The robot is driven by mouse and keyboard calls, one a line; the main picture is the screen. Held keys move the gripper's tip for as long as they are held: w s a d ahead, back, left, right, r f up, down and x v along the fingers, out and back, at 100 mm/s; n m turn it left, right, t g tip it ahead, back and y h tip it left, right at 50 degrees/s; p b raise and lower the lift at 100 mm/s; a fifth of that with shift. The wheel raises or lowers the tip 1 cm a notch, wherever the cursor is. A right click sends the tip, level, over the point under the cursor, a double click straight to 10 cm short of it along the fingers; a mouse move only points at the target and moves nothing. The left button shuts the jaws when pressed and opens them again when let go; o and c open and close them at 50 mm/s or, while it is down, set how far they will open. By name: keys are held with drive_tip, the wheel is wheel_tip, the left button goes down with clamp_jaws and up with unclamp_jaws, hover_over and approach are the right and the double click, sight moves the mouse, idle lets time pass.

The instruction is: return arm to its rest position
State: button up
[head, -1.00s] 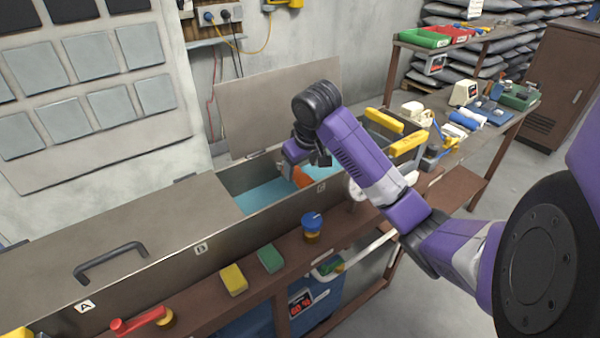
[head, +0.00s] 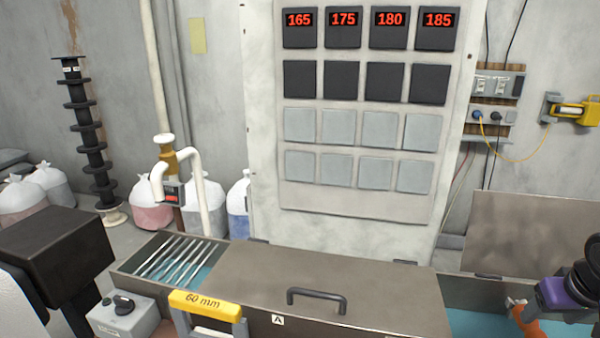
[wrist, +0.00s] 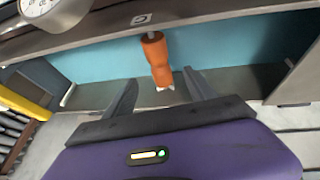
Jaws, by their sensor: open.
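My purple gripper (wrist: 159,78) is open, with its two dark fingers apart in the wrist view. An orange handle-like thing (wrist: 157,58) stands against the blue-lined trough wall, with its lower end in line with the gap between my fingertips. I cannot tell how far it is from the fingers, but neither finger visibly grips it. In the head view, part of my arm shows at the right edge over the open trough, beside the orange thing (head: 528,320).
The long trough has a closed lid with a handle (head: 317,298) and a raised lid (head: 530,240) at right. A yellow 60 mm block (head: 205,305) stands at front. A panel with displays (head: 370,130) rises behind. A round white gauge (wrist: 40,8) is at upper left in the wrist view.

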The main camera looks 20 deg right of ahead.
drive_tip(key=w+d+r+t+h, duration=0.2)
drive_tip(key=w+r+t, duration=0.4)
drive_tip(key=w+r, duration=0.25)
drive_tip(key=w+a+r+m+t+h, duration=0.1)
drive_tip(key=w+a+t, duration=0.1)
drive_tip(key=a+t, duration=0.35)
drive_tip(key=w+a+r+m+t+h, duration=0.1)
drive_tip(key=w+a+t, duration=0.1)
drive_tip(key=a, duration=0.6)
drive_tip(key=s+a+f+n+y, duration=0.2)
drive_tip(key=s+a+f, duration=0.3)
drive_tip(key=s+a, duration=0.4)
drive_tip(key=s+a+f+n+g+y, duration=0.1)
drive_tip(key=s+a+f+n+y, duration=0.2)
drive_tip(key=s+a, duration=0.6)
drive_tip(key=s+a+f+n+g+y, duration=0.1)
drive_tip(key=s+a+f, duration=0.6)
drive_tip(key=s, duration=0.8)
drive_tip(key=a+n+y, duration=0.1)
drive_tip(key=a+n, duration=0.1)
drive_tip(key=a, duration=0.1)
drive_tip(key=shift+f+y, duration=0.25)
drive_tip(key=shift+y, duration=0.05)
